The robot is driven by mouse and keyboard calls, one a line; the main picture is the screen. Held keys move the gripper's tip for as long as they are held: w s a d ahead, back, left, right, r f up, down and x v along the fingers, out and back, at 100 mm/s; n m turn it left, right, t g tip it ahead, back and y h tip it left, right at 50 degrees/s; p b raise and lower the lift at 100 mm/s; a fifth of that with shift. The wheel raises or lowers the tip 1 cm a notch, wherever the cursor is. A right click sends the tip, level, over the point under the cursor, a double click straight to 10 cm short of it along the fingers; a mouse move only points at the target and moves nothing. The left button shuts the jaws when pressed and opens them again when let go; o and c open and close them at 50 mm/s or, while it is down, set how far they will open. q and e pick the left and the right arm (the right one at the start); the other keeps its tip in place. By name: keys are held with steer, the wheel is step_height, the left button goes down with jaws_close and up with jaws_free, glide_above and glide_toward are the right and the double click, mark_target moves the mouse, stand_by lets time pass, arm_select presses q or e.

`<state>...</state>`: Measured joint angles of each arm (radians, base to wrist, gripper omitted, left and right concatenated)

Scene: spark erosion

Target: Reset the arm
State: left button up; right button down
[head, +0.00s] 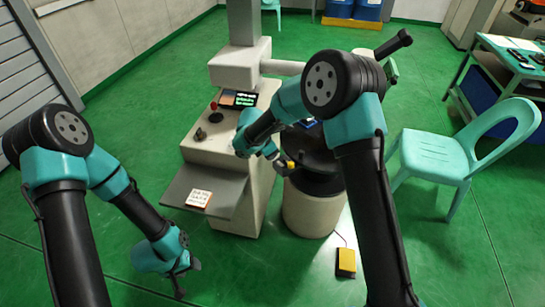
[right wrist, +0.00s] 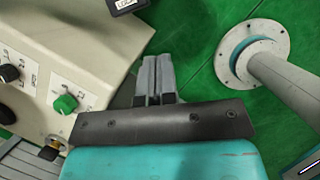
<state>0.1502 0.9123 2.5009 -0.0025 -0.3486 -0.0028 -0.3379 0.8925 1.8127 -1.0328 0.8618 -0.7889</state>
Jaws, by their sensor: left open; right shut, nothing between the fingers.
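My left gripper (head: 186,277) hangs low over the green floor at the lower left of the head view. It is open and empty, with the grey machine to its right. My right arm reaches left across the round drum towards the machine's control panel. In the right wrist view my right gripper (right wrist: 156,70) has its two grey fingers shut together with nothing between them. The panel (right wrist: 85,55) with its green knob (right wrist: 64,104) is to the left of the fingers. In the head view the right fingers are too small to make out clearly.
The machine's shelf (head: 225,190) juts out between my arms, with a white label card (head: 199,198) on it. The round drum (head: 314,212) stands under my right arm. A yellow foot pedal (head: 346,262) and a teal chair (head: 435,155) are at right.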

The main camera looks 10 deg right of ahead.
stand_by(0.3)
steer(key=s+d+f+m+g+y, duration=0.2)
steer(key=s+d+f+m+y, duration=0.1)
steer(key=s+f+m, duration=0.3)
steer(key=s+d+f+m+g+y, duration=0.1)
steer(key=s+d+f+m+y, duration=0.15)
steer(key=s+f, duration=0.5)
steer(key=s+d+f+m+t+y, duration=0.1)
steer(key=s+d+m, duration=0.3)
steer(key=s+m, duration=0.4)
steer(key=s+d+f+m+t+y, duration=0.1)
steer(key=s+d+f+m, duration=0.2)
steer(key=s+m, duration=0.5)
steer(key=shift+s+d+f, duration=0.35)
steer(key=shift+s, duration=0.2)
